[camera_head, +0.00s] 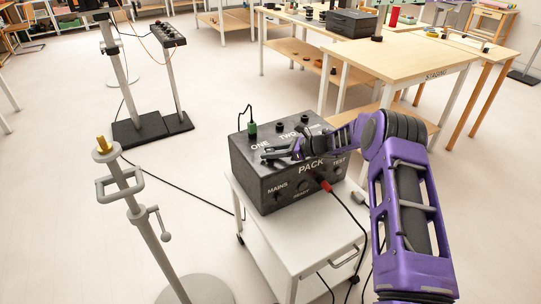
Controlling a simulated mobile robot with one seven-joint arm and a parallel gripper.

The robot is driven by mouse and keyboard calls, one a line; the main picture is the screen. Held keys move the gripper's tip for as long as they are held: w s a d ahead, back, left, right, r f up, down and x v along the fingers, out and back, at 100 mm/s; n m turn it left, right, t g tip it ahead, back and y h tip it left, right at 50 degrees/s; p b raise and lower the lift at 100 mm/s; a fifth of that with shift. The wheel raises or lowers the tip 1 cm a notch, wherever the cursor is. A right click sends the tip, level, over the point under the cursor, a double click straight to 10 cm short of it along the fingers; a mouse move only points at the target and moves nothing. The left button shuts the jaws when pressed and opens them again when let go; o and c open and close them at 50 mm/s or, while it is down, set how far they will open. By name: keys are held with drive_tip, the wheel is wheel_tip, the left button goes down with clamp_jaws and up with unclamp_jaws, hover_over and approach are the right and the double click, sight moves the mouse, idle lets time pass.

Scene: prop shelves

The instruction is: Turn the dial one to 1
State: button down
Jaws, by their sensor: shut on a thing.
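The dark box marked PACK (262,185) stands on a white cart, with labels ONE, TWO, MAINS, READY and TEST showing. My gripper (270,153) reaches in from the right, at the upper front edge of the box just below the label ONE. Its fingers are closed on a small part there, which looks like dial one. The fingers hide the dial, so its pointer and setting cannot be read. A green plug (252,129) with a dark cable stands upright in the top of the box behind the label ONE.
The white cart (300,257) has a front handle. A grey stand (150,235) with a brass tip is at left. Wooden tables (400,62) stand behind. Cables cross the open floor.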

drive_tip(key=shift+n+g, duration=0.3)
drive_tip(key=shift+n, duration=0.1)
drive_tip(key=c, duration=0.5)
unclamp_jaws()
drive_tip(key=p+v, duration=0.1)
drive_tip(key=v, duration=1.6)
drive_tip(key=shift+d, duration=0.3)
drive_tip(key=shift+f, duration=0.1)
